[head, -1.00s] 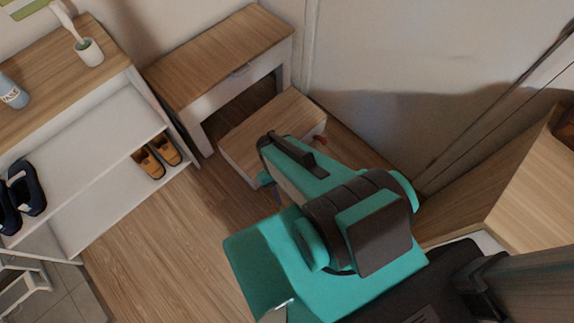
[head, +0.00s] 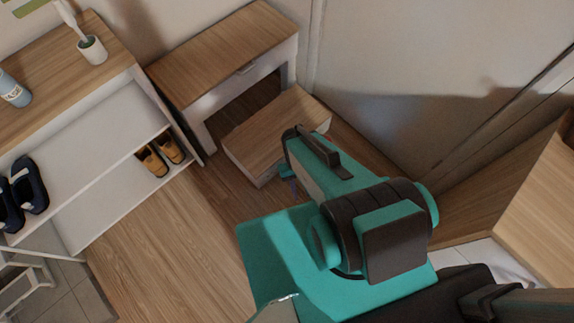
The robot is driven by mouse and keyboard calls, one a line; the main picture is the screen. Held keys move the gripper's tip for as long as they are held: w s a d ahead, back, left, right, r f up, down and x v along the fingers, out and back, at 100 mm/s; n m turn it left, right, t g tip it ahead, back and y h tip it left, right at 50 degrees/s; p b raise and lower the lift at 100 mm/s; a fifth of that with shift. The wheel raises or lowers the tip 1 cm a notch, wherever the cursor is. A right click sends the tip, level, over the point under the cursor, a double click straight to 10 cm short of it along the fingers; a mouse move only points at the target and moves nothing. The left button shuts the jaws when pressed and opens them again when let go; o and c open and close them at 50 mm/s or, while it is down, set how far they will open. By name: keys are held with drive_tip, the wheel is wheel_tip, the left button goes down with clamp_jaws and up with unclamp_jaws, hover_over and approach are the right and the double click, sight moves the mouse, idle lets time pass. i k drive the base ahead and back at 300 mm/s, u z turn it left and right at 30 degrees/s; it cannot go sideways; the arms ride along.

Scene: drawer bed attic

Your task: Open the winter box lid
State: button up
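A low box with a wood-grain top and pale sides (head: 268,126) stands on the floor in front of a wood-topped bench. I take it for the winter box, but no label is readable. Its top looks flat and shut. My forearm and wrist cover its right side and part of its front. My gripper (head: 287,172) is mostly hidden under my arm; only a small teal part shows close to the box's near side. I cannot tell whether it touches the box or how its fingers stand.
The white-sided bench (head: 215,50) has an open space beneath it. A shoe shelf (head: 95,125) with dark shoes (head: 28,188) and tan shoes (head: 152,160) stands at left. Wooden furniture (head: 540,205) is at right. The floor (head: 165,240) at lower left is clear.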

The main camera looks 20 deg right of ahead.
sight(257, 144)
drive_tip(key=z, duration=0.15)
drive_tip(key=k, duration=1.65)
drive_tip(key=u, duration=1.05)
drive_tip(key=i, duration=1)
drive_tip(key=u, duration=0.05)
